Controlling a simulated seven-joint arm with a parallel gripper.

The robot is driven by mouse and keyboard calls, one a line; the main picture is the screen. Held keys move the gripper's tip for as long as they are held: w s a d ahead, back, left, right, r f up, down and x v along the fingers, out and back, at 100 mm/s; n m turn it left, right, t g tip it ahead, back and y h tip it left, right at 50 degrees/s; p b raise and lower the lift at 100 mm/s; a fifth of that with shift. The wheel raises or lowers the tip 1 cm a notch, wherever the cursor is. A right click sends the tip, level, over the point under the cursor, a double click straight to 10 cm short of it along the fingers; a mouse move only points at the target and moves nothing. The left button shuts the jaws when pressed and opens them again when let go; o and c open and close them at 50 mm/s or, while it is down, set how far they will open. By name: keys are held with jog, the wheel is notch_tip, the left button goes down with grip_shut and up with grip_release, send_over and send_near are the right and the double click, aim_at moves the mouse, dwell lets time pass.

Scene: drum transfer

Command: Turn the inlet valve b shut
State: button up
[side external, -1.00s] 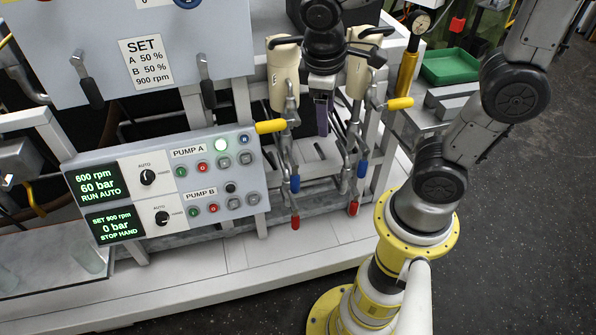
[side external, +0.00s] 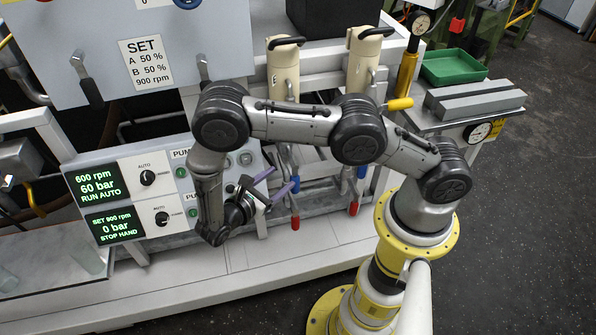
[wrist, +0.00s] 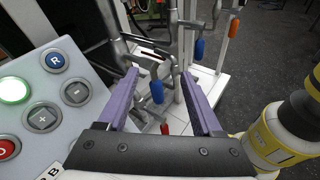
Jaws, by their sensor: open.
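Several valve levers with coloured grips hang on the pipework under two cream cylinders. In the side view these are a near blue grip (side external: 295,184), a near red grip (side external: 295,222), a far blue grip (side external: 362,171), a far red grip (side external: 353,208) and a yellow grip (side external: 400,104). I see no label that tells which is inlet valve b. My gripper (side external: 278,181) is open, its purple fingers pointing at the near levers. In the wrist view, the near blue grip (wrist: 157,92) shows between the open fingers (wrist: 160,76), beyond them; I see no contact. The near red grip (wrist: 165,128) is lower, partly hidden.
The pump control panel (side external: 130,205) is close beside my gripper, partly hidden by my arm; its buttons show in the wrist view (wrist: 42,118). A cream cylinder (side external: 283,72) stands behind my arm. A green tray (side external: 453,67) lies at the back right.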

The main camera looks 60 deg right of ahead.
aim_at(295, 179)
notch_tip(295, 179, down, 9)
jog(key=s+n+t+h, duration=0.1)
jog(key=n+t+h, duration=0.1)
jog(key=n+t, duration=0.25)
jog(key=w+d+f+n, duration=0.1)
jog(key=w+d, duration=0.1)
jog(key=d, duration=1.1)
jog(key=shift+w+d, duration=0.2)
jog(key=shift+d, duration=0.1)
grip_shut()
dwell(0.6)
